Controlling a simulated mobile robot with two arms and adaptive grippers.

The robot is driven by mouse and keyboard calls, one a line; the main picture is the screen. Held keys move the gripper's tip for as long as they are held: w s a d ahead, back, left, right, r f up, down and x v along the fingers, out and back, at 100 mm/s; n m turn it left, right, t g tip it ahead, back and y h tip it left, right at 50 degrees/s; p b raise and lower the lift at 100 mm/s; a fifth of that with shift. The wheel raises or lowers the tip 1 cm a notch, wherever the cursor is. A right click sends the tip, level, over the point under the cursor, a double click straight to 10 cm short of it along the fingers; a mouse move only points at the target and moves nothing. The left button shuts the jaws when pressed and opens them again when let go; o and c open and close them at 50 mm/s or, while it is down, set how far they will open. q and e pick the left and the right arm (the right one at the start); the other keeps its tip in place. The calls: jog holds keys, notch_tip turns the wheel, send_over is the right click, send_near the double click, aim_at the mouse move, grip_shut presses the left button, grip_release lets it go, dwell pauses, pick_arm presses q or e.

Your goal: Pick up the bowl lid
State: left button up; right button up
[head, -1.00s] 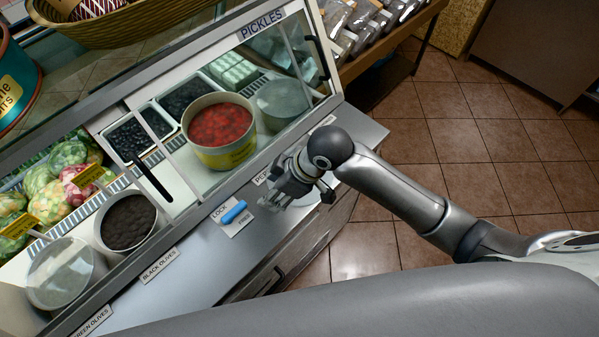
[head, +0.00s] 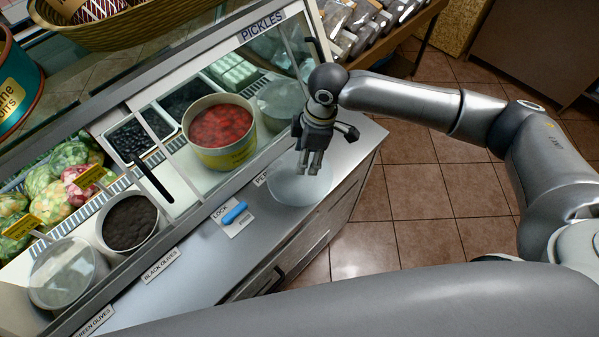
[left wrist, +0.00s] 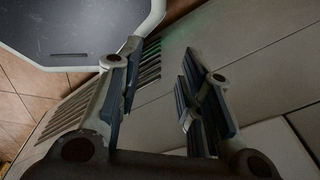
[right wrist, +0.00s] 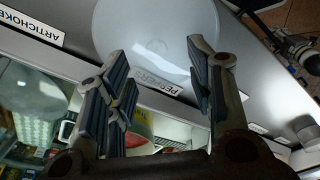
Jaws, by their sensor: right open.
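A round translucent bowl lid (head: 298,186) lies flat on the grey counter ledge near the PEPPERS label. It also shows in the right wrist view (right wrist: 157,25), just beyond the fingertips. My right gripper (head: 311,168) points down over the lid, its fingers covering part of it in the head view. In the right wrist view this gripper (right wrist: 155,58) is open with nothing between its fingers; I cannot tell whether it touches the lid. My left gripper (left wrist: 160,75) is open and empty in its wrist view, and out of the head view.
The glass pickle case holds a yellow bowl of red peppers (head: 222,138), a bowl of black olives (head: 130,222) and a bowl with a clear cover (head: 64,272). A blue lock handle (head: 234,212) stands on the ledge. Tiled floor (head: 415,215) lies to the right.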

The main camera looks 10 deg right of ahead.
jog(key=shift+a+f, duration=0.1)
jog(key=shift+f, duration=0.7)
jog(key=f, duration=0.1)
jog(key=f+p, duration=0.1)
jog(key=f, duration=0.1)
jog(key=a+f+p, duration=0.1)
jog(key=shift+w+f, duration=0.3)
jog(key=shift+w, duration=0.1)
jog(key=shift+a+f, duration=0.1)
jog(key=shift+f, duration=0.25)
jog(key=shift+c, duration=0.5)
grip_shut()
